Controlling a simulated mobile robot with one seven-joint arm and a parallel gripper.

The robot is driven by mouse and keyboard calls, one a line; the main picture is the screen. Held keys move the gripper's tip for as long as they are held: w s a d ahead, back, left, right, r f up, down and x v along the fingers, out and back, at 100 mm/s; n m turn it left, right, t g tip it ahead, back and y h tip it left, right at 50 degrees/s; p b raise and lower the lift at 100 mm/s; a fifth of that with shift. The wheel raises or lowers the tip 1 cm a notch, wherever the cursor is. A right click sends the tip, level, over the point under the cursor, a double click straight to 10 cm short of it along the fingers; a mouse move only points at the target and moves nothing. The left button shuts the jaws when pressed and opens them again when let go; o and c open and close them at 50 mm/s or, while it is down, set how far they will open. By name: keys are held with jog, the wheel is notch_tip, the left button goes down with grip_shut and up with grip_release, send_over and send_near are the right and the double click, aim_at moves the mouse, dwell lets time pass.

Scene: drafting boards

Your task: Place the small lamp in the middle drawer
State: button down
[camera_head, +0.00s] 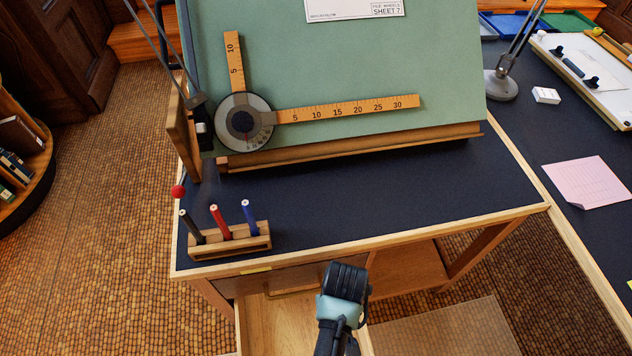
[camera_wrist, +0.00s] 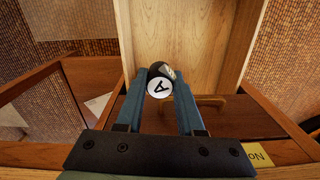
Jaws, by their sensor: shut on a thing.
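My gripper (camera_wrist: 160,88) is shut on a small rounded black thing (camera_wrist: 153,71) with a white disc marked with a letter, seen between the fingertips in the wrist view. I cannot tell from its shape whether it is the small lamp. In the head view my gripper (camera_head: 345,280) is in front of the desk's near edge and hides what it holds. A pulled-out drawer (camera_head: 282,328) with pale wood inside lies below the desk top. Its bare interior (camera_wrist: 190,28) also shows beyond the fingertips in the wrist view. I cannot tell if the held thing is inside it.
A shut drawer front (camera_head: 275,279) with a handle is above the open drawer. A wooden pen holder (camera_head: 232,242) with three pens stands at the desk's near left corner. A green drafting board (camera_head: 330,75) stands behind. A side table (camera_head: 570,150) is at the right.

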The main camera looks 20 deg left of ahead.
aim_at(309, 330)
jog(key=a+f+n+b, duration=0.7)
jog(key=f+n+b, duration=0.3)
jog(key=b, duration=0.5)
notch_tip(309, 330, down, 17)
jog(key=b, duration=0.7)
jog(key=shift+w+d+f+b, duration=0.1)
jog(key=shift+w+d+b, duration=0.05)
jog(key=shift+b, duration=0.25)
jog(key=shift+f, duration=0.1)
jog(key=c, duration=0.5)
grip_release()
notch_tip(309, 330, up, 12)
jog(key=p, duration=0.5)
